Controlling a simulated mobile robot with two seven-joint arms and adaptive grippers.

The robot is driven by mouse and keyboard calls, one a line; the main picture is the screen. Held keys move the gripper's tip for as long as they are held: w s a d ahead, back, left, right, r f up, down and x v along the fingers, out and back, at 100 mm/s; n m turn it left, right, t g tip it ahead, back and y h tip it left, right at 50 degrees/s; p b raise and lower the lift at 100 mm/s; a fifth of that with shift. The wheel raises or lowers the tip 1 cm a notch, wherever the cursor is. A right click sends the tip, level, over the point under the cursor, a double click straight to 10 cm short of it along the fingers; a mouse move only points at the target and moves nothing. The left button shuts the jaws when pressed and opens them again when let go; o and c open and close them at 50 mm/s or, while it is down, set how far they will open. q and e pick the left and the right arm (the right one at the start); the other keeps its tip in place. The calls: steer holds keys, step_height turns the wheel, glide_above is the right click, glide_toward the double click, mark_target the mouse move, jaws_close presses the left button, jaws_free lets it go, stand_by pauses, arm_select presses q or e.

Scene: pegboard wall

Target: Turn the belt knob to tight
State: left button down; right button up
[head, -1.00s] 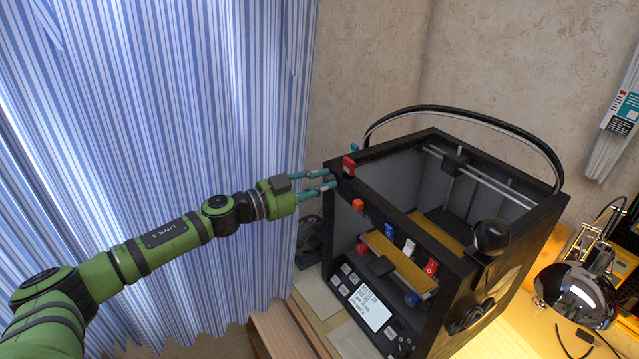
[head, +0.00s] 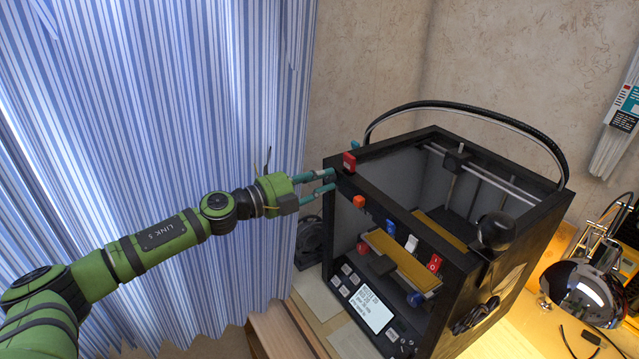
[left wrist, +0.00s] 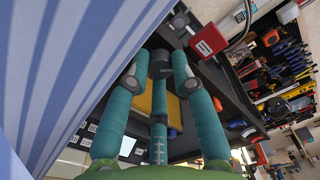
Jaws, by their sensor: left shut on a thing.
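The black 3D printer (head: 465,175) stands on the table, its front left corner towards my left arm. My left gripper (head: 334,180) has teal fingers and reaches the printer's upper left corner post. In the left wrist view the fingers (left wrist: 160,75) close around a dark round knob (left wrist: 160,62), which I take to be the belt knob. In the head view the knob is too small and too covered by the fingers to make out. Its tight or loose marking cannot be read. My right gripper is not in view.
A red block (head: 349,162) sits on the frame just above the fingers. An orange switch (head: 359,202), a blue one (head: 390,227), a white one (head: 411,243) and a red one (head: 434,262) line the front bar. A striped curtain (head: 200,90) hangs close behind my arm.

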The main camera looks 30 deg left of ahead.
arm_select(q)
steer(key=shift+m+b, duration=0.55)
steer(key=shift+m, duration=1.35)
steer(key=shift+d+f, duration=0.1)
steer(key=c, duration=1)
jaws_free()
steer(key=shift+c, duration=0.2)
steer(key=shift+v, duration=0.85)
steer(key=v, duration=1)
steer(key=shift+s, duration=0.15)
